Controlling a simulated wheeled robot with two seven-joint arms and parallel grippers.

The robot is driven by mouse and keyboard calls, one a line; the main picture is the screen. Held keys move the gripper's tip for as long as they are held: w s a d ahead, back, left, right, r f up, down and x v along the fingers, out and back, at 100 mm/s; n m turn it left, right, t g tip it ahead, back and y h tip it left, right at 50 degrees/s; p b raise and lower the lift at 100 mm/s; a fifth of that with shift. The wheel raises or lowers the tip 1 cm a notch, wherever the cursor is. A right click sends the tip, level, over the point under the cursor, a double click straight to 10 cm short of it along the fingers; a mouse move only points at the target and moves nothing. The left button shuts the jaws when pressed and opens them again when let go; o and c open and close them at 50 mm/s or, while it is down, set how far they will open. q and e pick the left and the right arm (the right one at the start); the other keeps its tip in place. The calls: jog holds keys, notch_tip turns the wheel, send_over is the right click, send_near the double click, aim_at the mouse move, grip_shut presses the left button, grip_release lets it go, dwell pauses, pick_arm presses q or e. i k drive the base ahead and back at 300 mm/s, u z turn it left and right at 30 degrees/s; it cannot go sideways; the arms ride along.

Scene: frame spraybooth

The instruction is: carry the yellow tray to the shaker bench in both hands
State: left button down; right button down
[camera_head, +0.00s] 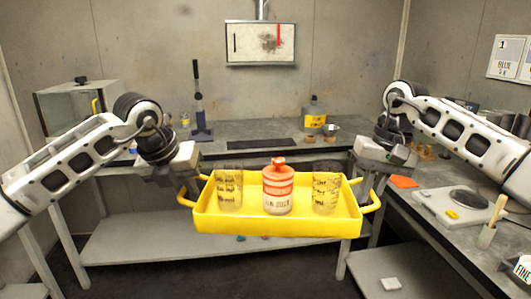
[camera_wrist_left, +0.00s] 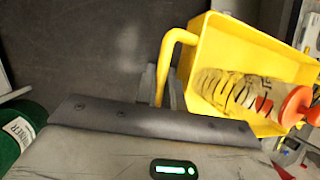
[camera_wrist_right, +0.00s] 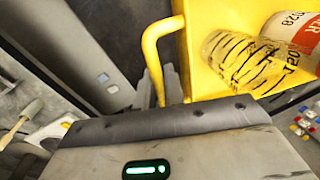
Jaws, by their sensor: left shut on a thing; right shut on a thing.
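The yellow tray (camera_head: 276,225) hangs level in the air in the middle of the head view, in front of the back bench. It carries a red-and-white bottle (camera_head: 278,190) between two clear marked cups, one left (camera_head: 229,190) and one right (camera_head: 326,192), all upright. My left gripper (camera_head: 186,187) is shut on the tray's left handle, which shows in the left wrist view (camera_wrist_left: 168,65). My right gripper (camera_head: 371,185) is shut on the right handle, which shows in the right wrist view (camera_wrist_right: 150,50). I cannot tell which bench is the shaker bench.
The back bench (camera_head: 265,138) holds a dark mat (camera_head: 263,144), a yellow-labelled can (camera_head: 315,115) and a stand (camera_head: 200,105). A lower shelf (camera_head: 130,240) runs beneath the back bench.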

aim_at(256, 134)
jog(key=i, duration=3.35)
jog(key=u, duration=0.45)
